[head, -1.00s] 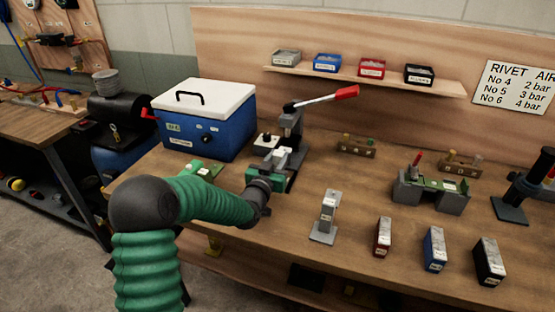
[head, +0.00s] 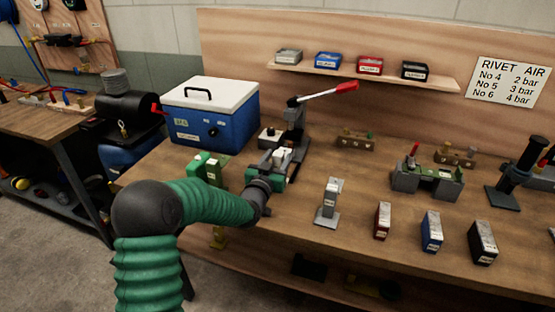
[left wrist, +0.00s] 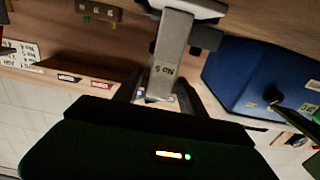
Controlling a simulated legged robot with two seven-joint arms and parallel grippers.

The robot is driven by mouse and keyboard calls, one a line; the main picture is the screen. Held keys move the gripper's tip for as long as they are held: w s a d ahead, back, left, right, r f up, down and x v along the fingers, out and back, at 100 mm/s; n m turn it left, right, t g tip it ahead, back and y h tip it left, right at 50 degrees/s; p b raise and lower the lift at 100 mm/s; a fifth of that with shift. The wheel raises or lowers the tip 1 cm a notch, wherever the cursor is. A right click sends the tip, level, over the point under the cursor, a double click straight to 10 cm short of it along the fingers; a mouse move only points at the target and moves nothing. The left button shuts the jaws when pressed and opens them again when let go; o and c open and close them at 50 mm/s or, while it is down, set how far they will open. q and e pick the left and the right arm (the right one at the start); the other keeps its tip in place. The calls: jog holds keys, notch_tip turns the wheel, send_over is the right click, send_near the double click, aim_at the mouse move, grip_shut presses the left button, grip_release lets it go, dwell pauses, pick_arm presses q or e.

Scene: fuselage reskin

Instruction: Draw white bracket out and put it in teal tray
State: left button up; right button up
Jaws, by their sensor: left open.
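My left gripper (head: 281,159) is open at the foot of the lever press (head: 292,130). A small whitish piece (head: 284,154) shows between its fingers in the head view; I cannot tell whether this is the white bracket. In the left wrist view my gripper's dark fingers (left wrist: 160,90) stand either side of a pale grey bar (left wrist: 174,50) marked "NO 5". A white part (left wrist: 195,8) lies beyond the bar, at the top edge. I cannot make out a teal tray; a green piece (head: 199,167) stands left of the gripper. My right gripper is not in view.
A blue cooler with a white lid (head: 212,112) stands behind and left of the gripper. To the right are a grey stand (head: 330,203), red (head: 382,221), blue (head: 432,232) and black (head: 482,243) blocks, and a grey-green fixture (head: 427,181). Bare bench lies between them.

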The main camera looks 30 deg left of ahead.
pick_arm(q)
jog(key=shift+o, duration=0.2)
jog(key=v, duration=1.7)
jog(key=shift+w, duration=0.1)
